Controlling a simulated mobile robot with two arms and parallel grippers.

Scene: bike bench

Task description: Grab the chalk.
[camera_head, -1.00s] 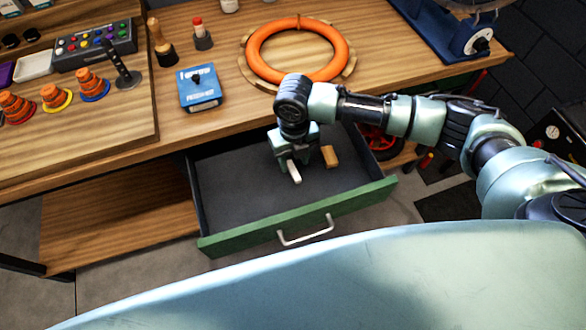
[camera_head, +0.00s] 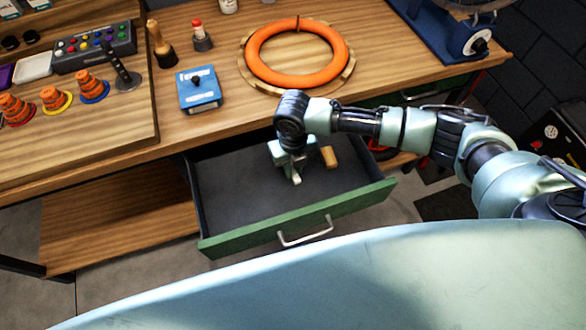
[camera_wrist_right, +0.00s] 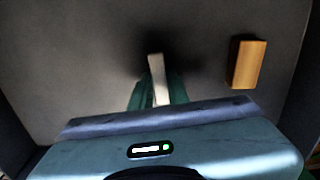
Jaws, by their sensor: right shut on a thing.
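The chalk (camera_wrist_right: 156,72) is a short white stick. In the right wrist view it lies between the two green fingers of my right gripper (camera_wrist_right: 158,92), with its far end sticking out beyond them. In the head view my right gripper (camera_head: 295,176) points down inside the open drawer (camera_head: 235,190) and is shut on the chalk, which is mostly hidden there. I cannot tell whether the chalk still touches the drawer floor. My left gripper is not in view.
A small wooden block (camera_head: 329,157) lies in the drawer just right of my gripper; it also shows in the right wrist view (camera_wrist_right: 248,64). The drawer's green front (camera_head: 300,217) and the bench top edge enclose the space. The drawer's left part is empty.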

